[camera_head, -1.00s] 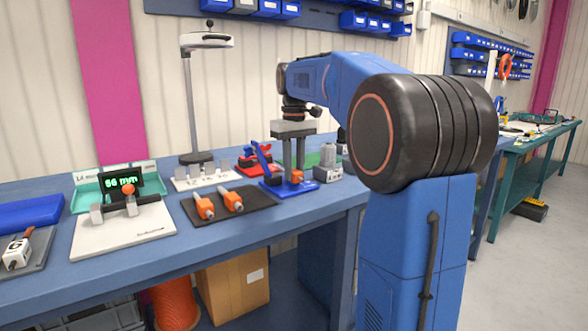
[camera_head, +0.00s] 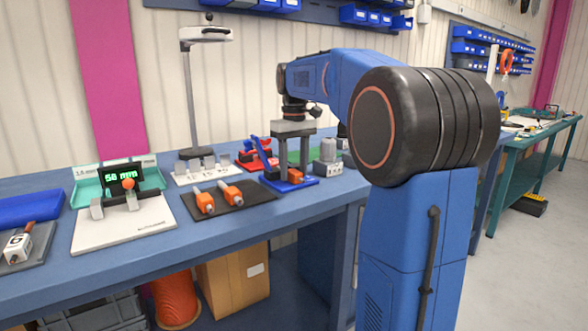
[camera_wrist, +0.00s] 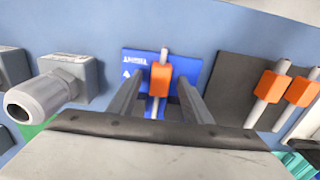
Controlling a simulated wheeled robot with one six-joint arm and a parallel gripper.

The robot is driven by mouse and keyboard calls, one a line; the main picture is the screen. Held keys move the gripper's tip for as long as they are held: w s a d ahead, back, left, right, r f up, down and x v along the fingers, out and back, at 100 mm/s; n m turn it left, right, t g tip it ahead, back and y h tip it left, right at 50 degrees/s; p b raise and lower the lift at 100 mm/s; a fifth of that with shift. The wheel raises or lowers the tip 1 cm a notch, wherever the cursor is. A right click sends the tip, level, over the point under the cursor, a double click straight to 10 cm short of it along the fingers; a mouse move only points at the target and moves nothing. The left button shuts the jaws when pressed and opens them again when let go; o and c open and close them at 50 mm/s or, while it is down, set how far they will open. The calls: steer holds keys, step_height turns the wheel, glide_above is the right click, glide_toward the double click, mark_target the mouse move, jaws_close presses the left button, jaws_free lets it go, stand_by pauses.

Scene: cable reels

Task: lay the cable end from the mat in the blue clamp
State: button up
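The blue clamp (camera_head: 287,184) stands on the bench behind the mat's right end. A cable end with an orange collar (camera_wrist: 160,79) lies in it, its pale shaft along the clamp base; it also shows small in the head view (camera_head: 295,176). My gripper (camera_wrist: 160,85) points down over the clamp, one finger on each side of the collar. Gaps show between the fingers and the collar, so the gripper is open. The dark mat (camera_head: 243,205) holds two more orange cable ends (camera_head: 204,202) (camera_head: 231,195). How firmly the clamp seats the cable end is hidden.
A red clamp (camera_head: 257,157) stands just behind the blue one. A grey fitting block (camera_head: 328,165) is close on the right. The bench front is clear.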

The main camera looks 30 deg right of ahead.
mark_target(294, 171)
step_height(294, 171, up, 17)
steer(key=shift+r, duration=0.2)
stand_by(0.5)
stand_by(0.5)
steer(key=s+a+f+t, duration=0.3)
steer(key=s+a+f, duration=0.8)
steer(key=s+f, duration=0.4)
steer(key=s+a+f+t, duration=0.1)
steer(key=s+a+f, duration=0.1)
steer(key=s+f, duration=0.5)
steer(key=s+a+f, duration=0.2)
steer(key=s+f, duration=0.6)
steer(key=f, duration=0.6)
steer(key=shift+a+f+t, duration=0.4)
steer(key=shift+s, duration=0.1)
